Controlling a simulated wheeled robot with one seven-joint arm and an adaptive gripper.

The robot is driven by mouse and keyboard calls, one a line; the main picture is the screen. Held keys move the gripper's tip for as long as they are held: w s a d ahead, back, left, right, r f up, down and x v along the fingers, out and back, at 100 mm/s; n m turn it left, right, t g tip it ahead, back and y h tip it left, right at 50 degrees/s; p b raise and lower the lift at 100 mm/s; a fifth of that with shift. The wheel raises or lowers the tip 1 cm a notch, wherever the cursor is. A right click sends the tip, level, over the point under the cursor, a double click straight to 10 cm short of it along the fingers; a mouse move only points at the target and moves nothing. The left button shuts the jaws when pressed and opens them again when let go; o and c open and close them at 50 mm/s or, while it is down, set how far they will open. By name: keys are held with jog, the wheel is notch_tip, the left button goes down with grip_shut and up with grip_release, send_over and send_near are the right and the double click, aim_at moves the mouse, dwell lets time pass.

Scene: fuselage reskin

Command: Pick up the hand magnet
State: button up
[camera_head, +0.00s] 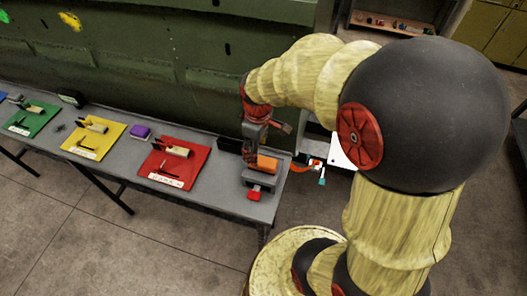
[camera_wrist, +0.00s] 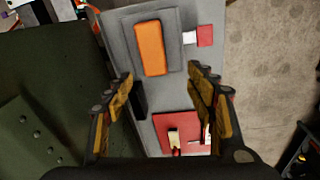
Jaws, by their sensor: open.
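An orange block (camera_wrist: 152,48) lies on a dark grey pad (camera_wrist: 178,66) at the table's end; it also shows in the head view (camera_head: 267,164). It may be the hand magnet, but I cannot tell for sure. A small red block (camera_wrist: 205,36) with a white piece beside it lies next to the pad, seen too in the head view (camera_head: 254,194). My gripper (camera_wrist: 160,80) is open and empty above the table, pointing down. In the wrist view, the orange block is beyond the fingertips, between their lines.
A black box (camera_head: 230,146) stands beside the pad. Red (camera_head: 183,178), yellow (camera_head: 79,148) and green (camera_head: 22,128) boards with tools line the grey table (camera_head: 117,164). A purple block (camera_head: 139,131) lies between boards. A green panel (camera_head: 150,60) rises behind.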

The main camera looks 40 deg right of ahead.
aim_at(263, 161)
jog(key=d+f+p, duration=0.1)
jog(key=d+f+n+g+p, duration=0.1)
jog(key=f, duration=0.1)
jog(key=shift+w+d, duration=0.15)
jog(key=shift+d, duration=0.05)
jog(key=shift+n, duration=0.3)
notch_tip(263, 161, down, 8)
jog(key=shift+f+b, duration=0.15)
jog(key=shift+b, duration=0.45)
jog(key=shift+c, duration=1.3)
jog(key=c, duration=1.1)
grip_shut()
